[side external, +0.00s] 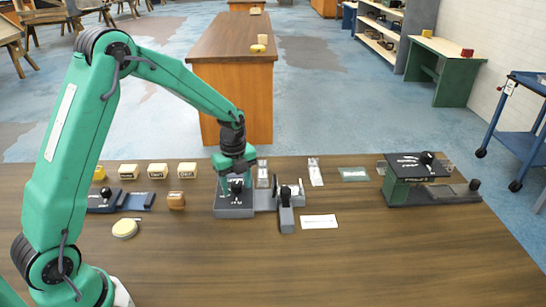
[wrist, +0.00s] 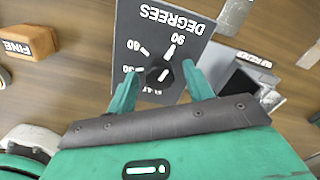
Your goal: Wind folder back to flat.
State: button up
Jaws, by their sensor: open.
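The folder (side external: 235,211) is a grey unit on the bench with a dark dial plate (wrist: 197,45) marked DEGREES, with 30, 60 and 90 readable in the wrist view. A lower label there, probably FLAT, is partly hidden. A black round knob (wrist: 155,73) sits on the plate; its exact setting is hard to tell. My gripper (wrist: 160,78) is open, pointing down over the plate with one green finger on each side of the knob. I cannot tell whether either finger touches it. In the side view my gripper (side external: 235,181) is just above the dial.
A grey part with a lever (side external: 286,215) adjoins the folder on the right, with a white card (side external: 319,222) beside it. A wooden block marked FINE (wrist: 30,42) lies near the dial. A green-and-grey machine (side external: 415,175) stands at right.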

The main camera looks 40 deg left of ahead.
jog(key=shift+c, duration=0.4)
jog(key=c, duration=0.9)
